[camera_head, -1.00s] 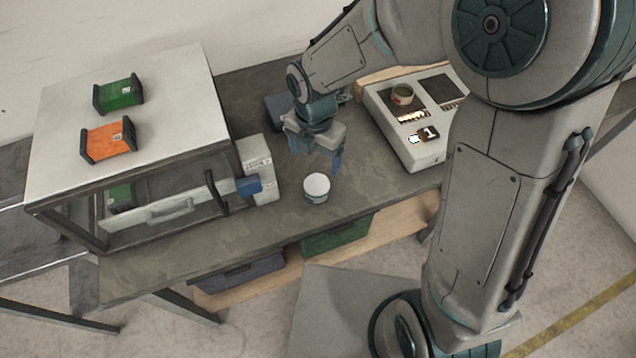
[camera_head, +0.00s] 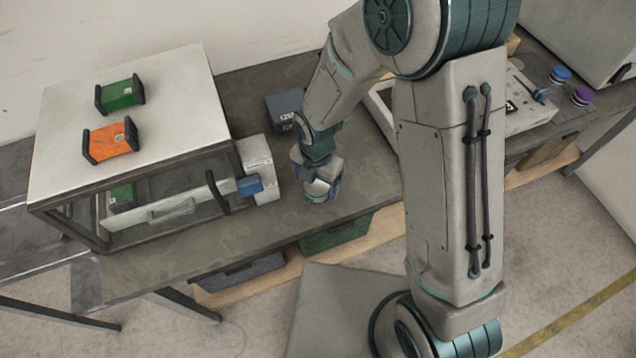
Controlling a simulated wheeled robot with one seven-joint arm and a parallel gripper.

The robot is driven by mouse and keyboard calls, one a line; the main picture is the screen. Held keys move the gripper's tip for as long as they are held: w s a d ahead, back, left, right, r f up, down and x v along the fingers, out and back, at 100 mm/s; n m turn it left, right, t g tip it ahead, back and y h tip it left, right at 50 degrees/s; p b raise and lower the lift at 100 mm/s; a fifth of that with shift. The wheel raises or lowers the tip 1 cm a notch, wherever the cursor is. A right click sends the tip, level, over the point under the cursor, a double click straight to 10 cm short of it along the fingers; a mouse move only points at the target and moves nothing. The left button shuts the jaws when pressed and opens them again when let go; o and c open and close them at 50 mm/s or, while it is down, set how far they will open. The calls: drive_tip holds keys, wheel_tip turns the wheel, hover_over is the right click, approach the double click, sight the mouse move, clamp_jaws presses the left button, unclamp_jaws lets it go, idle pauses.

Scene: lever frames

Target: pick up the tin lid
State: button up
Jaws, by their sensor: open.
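The tin with its pale lid (camera_head: 317,189) stands upright on the grey bench near its front edge. My gripper (camera_head: 323,186) is right at the tin, pointing down, with a blue finger showing at the tin's right side. The gripper body covers the back and part of the top of the tin. The jaws are open; I cannot tell whether a finger touches the lid.
A glass-fronted cabinet (camera_head: 120,75) with a green pack (camera_head: 119,95) and an orange pack (camera_head: 110,142) on top stands left. A dark blue box (camera_head: 284,108) lies behind my gripper. A scale-like device, partly hidden by my arm, is right. Free bench (camera_head: 250,225) lies in front.

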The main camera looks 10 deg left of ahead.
drive_tip(key=c, duration=1.1)
drive_tip(key=shift+o, duration=0.2)
drive_tip(key=shift+r, duration=0.15)
